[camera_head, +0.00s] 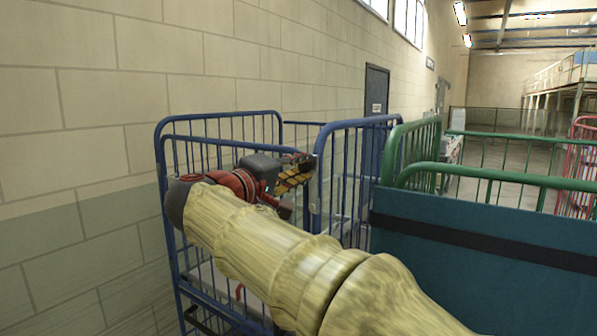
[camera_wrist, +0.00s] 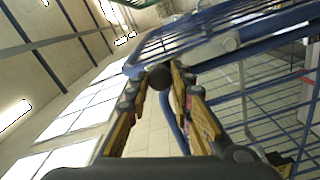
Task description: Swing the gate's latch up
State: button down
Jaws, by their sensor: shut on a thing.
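The blue barred gate (camera_head: 318,150) stands at the right of a blue wheeled cage, and its near upright meets my gripper. A pale grey metal latch bar (camera_wrist: 208,50) runs along the gate's blue frame (camera_wrist: 185,38) in the wrist view, with a round bolt on it. A dark round knob (camera_wrist: 160,77) sits at the bar's end. My gripper (camera_head: 306,168) is at the top of the gate's near edge. In the wrist view its yellow and black fingers are shut on the knob. In the head view, the fingertips and my arm hide most of the latch.
The blue cage (camera_head: 172,150) stands beside the block wall (camera_head: 90,120). Green cages (camera_head: 480,172) and a dark teal panel (camera_head: 480,235) stand close on the right. A red cage (camera_head: 580,130) is farther right. Open floor lies beyond the green rails.

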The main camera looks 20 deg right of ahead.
jog(key=shift+f, duration=0.15)
jog(key=c, duration=1.6)
grip_release()
jog(key=shift+o, duration=0.2)
jog(key=v, duration=1.2)
